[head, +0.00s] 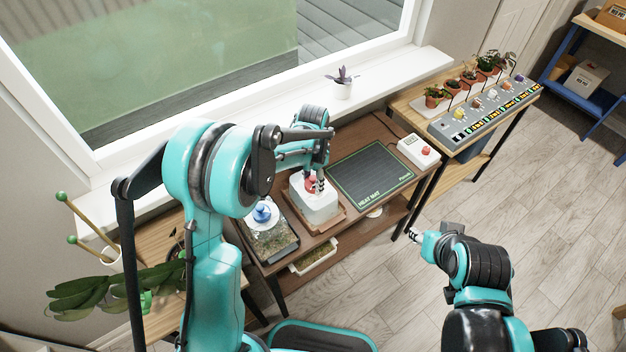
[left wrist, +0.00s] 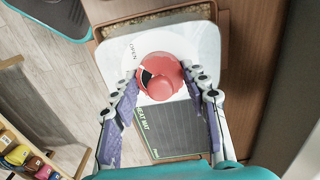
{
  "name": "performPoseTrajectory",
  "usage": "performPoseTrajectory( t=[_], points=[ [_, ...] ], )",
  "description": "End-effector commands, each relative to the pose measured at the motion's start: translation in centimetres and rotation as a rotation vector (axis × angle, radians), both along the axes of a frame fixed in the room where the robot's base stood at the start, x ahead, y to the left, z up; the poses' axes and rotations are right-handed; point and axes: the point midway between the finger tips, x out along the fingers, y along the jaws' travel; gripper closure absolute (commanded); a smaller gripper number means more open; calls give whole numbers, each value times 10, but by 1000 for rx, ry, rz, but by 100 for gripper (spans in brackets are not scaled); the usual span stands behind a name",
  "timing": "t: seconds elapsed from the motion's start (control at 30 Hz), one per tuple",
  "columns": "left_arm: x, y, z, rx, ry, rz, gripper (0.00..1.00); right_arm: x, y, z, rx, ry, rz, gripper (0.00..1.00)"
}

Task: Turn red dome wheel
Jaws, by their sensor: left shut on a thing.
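The red dome wheel (left wrist: 160,74) sits on top of a white box-shaped dome (left wrist: 196,40) with the word OPEN printed beside the wheel. In the head view the red wheel (head: 312,184) shows on the white dome (head: 316,207), which stands on a brown tray on the wooden table. My left gripper (left wrist: 163,82) is shut on the red wheel, one finger on each side. In the head view my left gripper (head: 316,180) reaches down onto the wheel and partly hides it. My right gripper (head: 413,234) hangs over the floor at the right, away from the table, too small to judge.
A terrarium with a blue knob (head: 263,213) stands left of the dome. A black heat mat (head: 372,175) lies to the right, then a white box with a red button (head: 419,151). Potted plants (head: 435,96) and a grey panel stand farther right. A small plant (head: 343,86) sits on the windowsill.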

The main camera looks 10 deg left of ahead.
Motion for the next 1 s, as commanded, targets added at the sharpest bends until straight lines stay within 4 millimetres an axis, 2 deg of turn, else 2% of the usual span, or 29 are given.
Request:
performPoseTrajectory(
  t=[0.1,0.13,0.2,0.5,0.63,0.77,1.0],
  points=[
    [0,0,0,0,0,0,84,0,0,0,0,0,0,60],
    [0,0,0,0,0,0,53,0,0,0,0,0,0,60],
    [0,0,0,0,0,0,34,0,0,0,0,0,0,60],
    [0,0,0,0,0,1,34,0,0,0,0,0,0,60],
    [0,0,9,0,0,1,34,0,0,0,0,0,0,60],
    [0,0,31,0,0,1,34,0,0,0,0,0,0,60],
    [0,0,84,0,0,1,34,0,0,0,0,0,0,60]
  ],
)
